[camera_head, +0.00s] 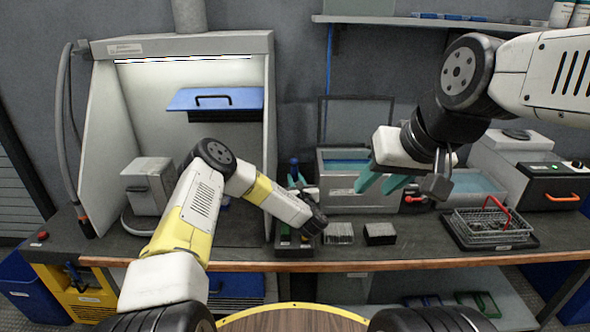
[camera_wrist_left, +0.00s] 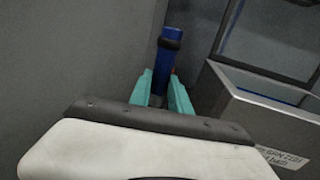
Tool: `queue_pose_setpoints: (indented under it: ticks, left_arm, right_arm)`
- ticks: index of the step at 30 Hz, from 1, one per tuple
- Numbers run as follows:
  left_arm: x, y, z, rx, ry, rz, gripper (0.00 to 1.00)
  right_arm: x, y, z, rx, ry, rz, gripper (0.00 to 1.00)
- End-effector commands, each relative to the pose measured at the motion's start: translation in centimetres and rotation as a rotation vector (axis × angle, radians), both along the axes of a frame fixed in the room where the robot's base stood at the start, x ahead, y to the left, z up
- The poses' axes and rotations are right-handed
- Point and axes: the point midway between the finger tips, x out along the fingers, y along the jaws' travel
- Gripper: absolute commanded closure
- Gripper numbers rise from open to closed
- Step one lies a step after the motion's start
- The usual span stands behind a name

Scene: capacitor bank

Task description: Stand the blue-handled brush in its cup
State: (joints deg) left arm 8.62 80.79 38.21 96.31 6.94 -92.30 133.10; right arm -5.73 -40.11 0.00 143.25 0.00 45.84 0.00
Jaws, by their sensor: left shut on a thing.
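The blue-handled brush (camera_wrist_left: 170,48) stands about upright in the left wrist view, its blue handle with a black band rising between the teal fingers. My left gripper (camera_wrist_left: 165,92) is shut on it. In the head view the brush's handle (camera_head: 294,168) shows above my left gripper (camera_head: 299,182), near the hood's right wall. The brush's lower end is hidden behind my left wrist. I cannot make out the cup; a dark holder (camera_head: 294,252) stands below, mostly covered by my wrist. My right gripper (camera_head: 382,184) is open and empty, high in front of the metal tank.
A metal tank (camera_head: 340,200) with an open lid stands behind. A wire basket (camera_head: 490,228) with a red handle is at right. The bench front between them is clear.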

Motion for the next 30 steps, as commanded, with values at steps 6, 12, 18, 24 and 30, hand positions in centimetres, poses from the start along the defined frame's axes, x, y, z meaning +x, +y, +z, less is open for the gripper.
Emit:
queue_pose_setpoints:
  ticks: [6,12,18,24,30]
  left_arm:
    - [0.0,0.0,-1.9,-0.001,0.001,0.0,1.0]
    - [0.0,0.0,-3.5,0.0,0.002,0.0,1.0]
    - [0.0,0.0,-4.9,0.0,0.001,0.0,1.0]
    - [0.0,0.0,-5.9,0.0,0.0,0.001,1.0]
    - [0.0,0.0,-6.2,0.0,0.0,0.0,1.0]
  right_arm:
    - [0.0,0.0,0.0,0.0,0.0,0.0,0.64]
    - [0.0,0.0,0.0,0.0,0.0,0.0,0.64]
    - [0.0,0.0,0.0,0.0,0.0,0.0,0.64]
    - [0.0,0.0,0.0,0.0,0.0,0.0,0.64]
    - [0.0,0.0,0.0,0.0,0.0,0.0,0.64]
